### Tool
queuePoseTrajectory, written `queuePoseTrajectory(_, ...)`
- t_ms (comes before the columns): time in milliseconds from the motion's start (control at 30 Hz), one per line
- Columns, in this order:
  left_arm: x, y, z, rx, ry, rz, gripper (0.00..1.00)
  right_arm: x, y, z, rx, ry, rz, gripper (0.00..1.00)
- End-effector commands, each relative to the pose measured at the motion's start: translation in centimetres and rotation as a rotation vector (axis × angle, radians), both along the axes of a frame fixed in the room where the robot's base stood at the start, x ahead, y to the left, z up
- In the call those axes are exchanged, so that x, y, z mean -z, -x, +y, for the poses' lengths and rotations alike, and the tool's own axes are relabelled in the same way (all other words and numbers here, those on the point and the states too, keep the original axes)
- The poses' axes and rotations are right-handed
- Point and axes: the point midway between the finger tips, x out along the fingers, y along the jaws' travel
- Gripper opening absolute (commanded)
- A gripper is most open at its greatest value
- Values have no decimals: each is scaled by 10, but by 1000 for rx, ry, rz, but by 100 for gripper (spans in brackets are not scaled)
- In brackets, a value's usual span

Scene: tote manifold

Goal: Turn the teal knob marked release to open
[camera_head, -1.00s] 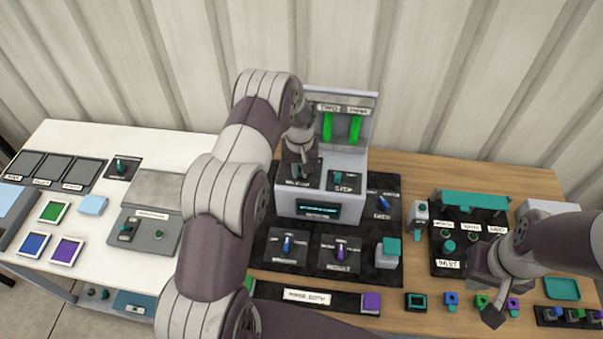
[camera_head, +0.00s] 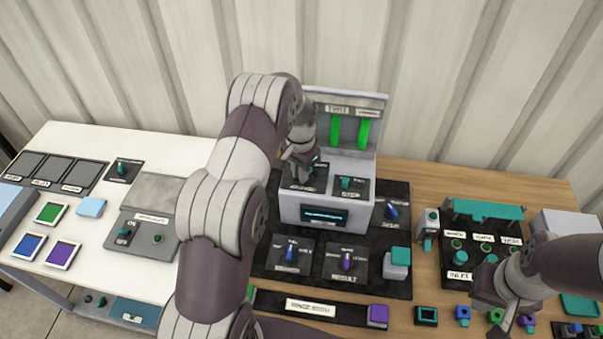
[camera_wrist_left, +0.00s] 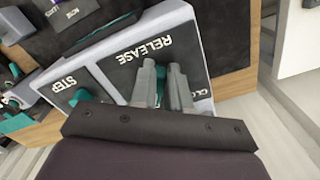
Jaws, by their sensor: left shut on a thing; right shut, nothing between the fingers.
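The grey machine (camera_head: 297,213) stands on the wooden bench, with a RELEASE panel and a STEP panel on its top. My left gripper (camera_head: 303,172) is down at the RELEASE panel; in the left wrist view its fingers (camera_wrist_left: 162,85) are shut on the teal release knob (camera_wrist_left: 160,72), of which only a sliver shows between and behind them. The RELEASE label (camera_wrist_left: 145,50) is upside down there. The teal STEP knob (camera_head: 347,182) sits beside it, and also shows in the left wrist view (camera_wrist_left: 80,96). My right gripper (camera_head: 508,318) is shut and empty at the right of the bench.
Two green bars (camera_head: 349,131) glow on the machine's upright back. A teal-topped manifold (camera_head: 484,210) and several small coloured blocks lie near my right gripper. A white table (camera_head: 105,220) with switches and coloured tiles stands at left.

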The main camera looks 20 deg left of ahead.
Motion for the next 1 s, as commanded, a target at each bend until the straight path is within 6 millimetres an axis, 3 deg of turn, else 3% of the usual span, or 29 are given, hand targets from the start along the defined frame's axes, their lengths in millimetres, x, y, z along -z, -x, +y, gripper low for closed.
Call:
queuePoseTrajectory(633,-5,-5,2,45,-4,-14,0,2,0,0,0,0,0,0)
queuePoseTrajectory(667,-5,-5,2,45,-4,-14,26,2,0,0,0,0,0,0)
queuePoseTrajectory(700,-5,-4,2,44,-4,-13,39,2,0,0,0,0,0,0)
queuePoseTrajectory(1000,-3,-2,1,44,-2,-7,42,3,0,0,0,0,0,0)
